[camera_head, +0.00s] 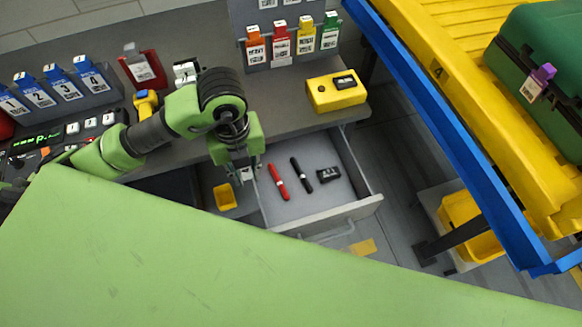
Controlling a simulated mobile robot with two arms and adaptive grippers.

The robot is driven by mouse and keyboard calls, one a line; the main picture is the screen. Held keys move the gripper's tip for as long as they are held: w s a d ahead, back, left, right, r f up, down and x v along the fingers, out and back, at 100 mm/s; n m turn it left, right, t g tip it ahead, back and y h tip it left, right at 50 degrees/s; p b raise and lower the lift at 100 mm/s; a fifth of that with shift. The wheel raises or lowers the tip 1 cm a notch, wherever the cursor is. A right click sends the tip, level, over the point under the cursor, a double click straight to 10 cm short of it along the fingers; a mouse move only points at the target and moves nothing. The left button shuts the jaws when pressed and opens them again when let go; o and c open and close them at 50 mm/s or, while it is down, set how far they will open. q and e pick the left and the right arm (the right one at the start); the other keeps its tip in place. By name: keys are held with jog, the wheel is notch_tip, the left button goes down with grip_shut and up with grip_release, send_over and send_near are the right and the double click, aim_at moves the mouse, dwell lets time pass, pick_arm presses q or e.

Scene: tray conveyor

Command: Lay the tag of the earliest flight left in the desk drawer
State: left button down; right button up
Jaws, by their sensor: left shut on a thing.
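The desk drawer (312,206) stands pulled out below the desk edge. A red marker (278,182), a black marker (301,175) and a small black object (328,174) lie in it. My left gripper (242,172) points down at the drawer's left side, shut on a small pale thing mostly hidden by its fingers; I cannot tell what it is. Orange (255,47), red (281,43), yellow (306,36) and green (330,33) tags hang on a grey rack at the back; their print is too small to read. My right gripper is out of view.
A rack with several blue numbered tags (62,82) is at left, near a red holder (143,70). A yellow device (336,92) sits at the desk's right. The blue-edged yellow conveyor (440,75) carries a green suitcase (545,75) with a purple tag (538,83).

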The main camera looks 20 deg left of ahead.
pick_arm(q)
jog(key=w+d+f+p, duration=0.1)
jog(key=w+d+f, duration=0.1)
jog(key=w+f, duration=0.1)
jog(key=w+d+f+p, duration=0.1)
jog(key=w+d+f, duration=0.1)
jog(key=w+f, duration=0.1)
jog(key=w+d+f+p, duration=0.1)
jog(key=w+d+f, duration=0.1)
jog(key=f, duration=0.3)
jog(key=shift+w+d+f, duration=0.1)
jog(key=shift+w+d, duration=0.1)
jog(key=shift+w, duration=0.55)
jog(key=shift+f, duration=0.25)
jog(key=shift+f, duration=0.2)
jog(key=c, duration=1.8)
grip_release()
